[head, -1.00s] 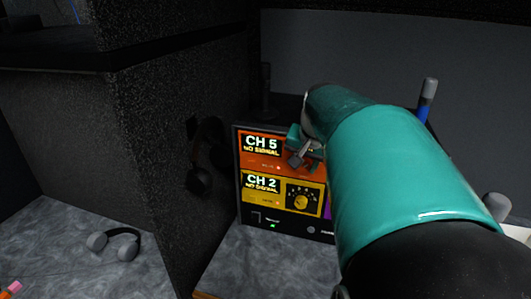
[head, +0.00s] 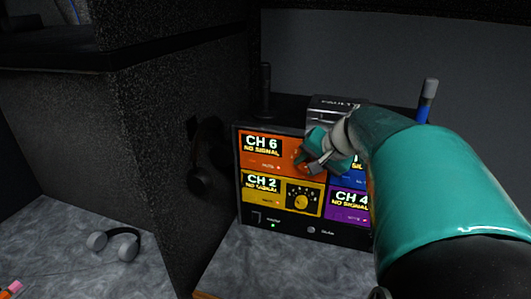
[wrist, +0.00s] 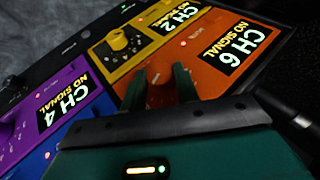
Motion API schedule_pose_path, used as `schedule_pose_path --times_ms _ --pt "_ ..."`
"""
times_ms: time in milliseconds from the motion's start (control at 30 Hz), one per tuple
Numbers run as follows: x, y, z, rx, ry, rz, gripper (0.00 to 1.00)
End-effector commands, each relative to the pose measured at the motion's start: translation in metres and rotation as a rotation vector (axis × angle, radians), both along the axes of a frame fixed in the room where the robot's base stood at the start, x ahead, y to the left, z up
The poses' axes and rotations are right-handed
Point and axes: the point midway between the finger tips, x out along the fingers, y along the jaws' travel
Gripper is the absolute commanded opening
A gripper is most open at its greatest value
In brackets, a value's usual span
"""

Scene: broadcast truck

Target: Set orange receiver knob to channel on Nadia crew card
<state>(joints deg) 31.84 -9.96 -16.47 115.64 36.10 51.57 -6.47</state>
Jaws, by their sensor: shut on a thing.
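The orange receiver panel (head: 288,143) is at the upper left of the receiver unit. Its screen (head: 262,146) reads CH 6, NO SIGNAL; it also shows in the wrist view (wrist: 236,49). My gripper (head: 305,160) reaches the panel from the right. In the wrist view my gripper (wrist: 160,88) is shut on the orange receiver knob (wrist: 158,97), one finger on either side. The fingers hide most of the knob. No crew card can be made out in these views.
The yellow panel (head: 268,201) below reads CH 2 and has a yellow knob (head: 301,203). The purple panel (head: 349,205) reads CH 4. My arm partly covers the blue panel (head: 359,172).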

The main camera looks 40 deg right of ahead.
Motion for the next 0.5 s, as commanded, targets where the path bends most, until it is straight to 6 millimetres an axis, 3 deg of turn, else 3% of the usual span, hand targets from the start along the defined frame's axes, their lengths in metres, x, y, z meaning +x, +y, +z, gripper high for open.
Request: schedule_pose_path --times_ms 500 --pt "-0.0012 -0.0007 -0.0007 0.068 -0.088 0.001 0.07"
